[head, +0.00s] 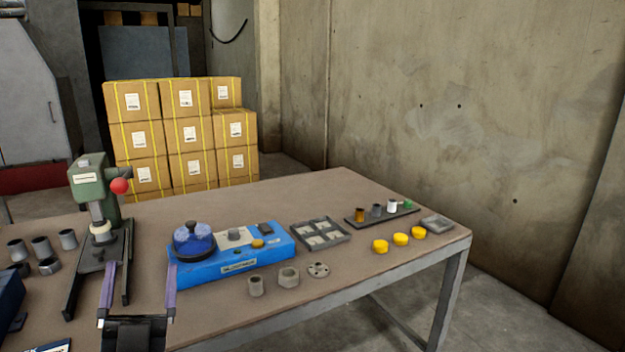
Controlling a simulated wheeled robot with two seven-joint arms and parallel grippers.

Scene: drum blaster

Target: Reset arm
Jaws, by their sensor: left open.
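My left gripper (140,268) rises from the bottom edge of the head view, left of centre. Its two purple-grey fingers stand wide apart with nothing between them. It is over the near part of the brown table (330,195). The green press (95,195) with a red knob is behind it to the left. The blue blaster unit (222,266) with a dark-blue domed drum (194,242) is close to its right finger. From this view I cannot tell whether the finger touches the unit. My right gripper is not in view.
Metal cups (41,246) stand at the left. Metal rings (288,277) lie before the blue unit. A grey divided tray (320,233), a rack of small parts (382,214), yellow caps (400,239) and a small grey tray (437,223) are right. Stacked cartons (187,130) stand behind.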

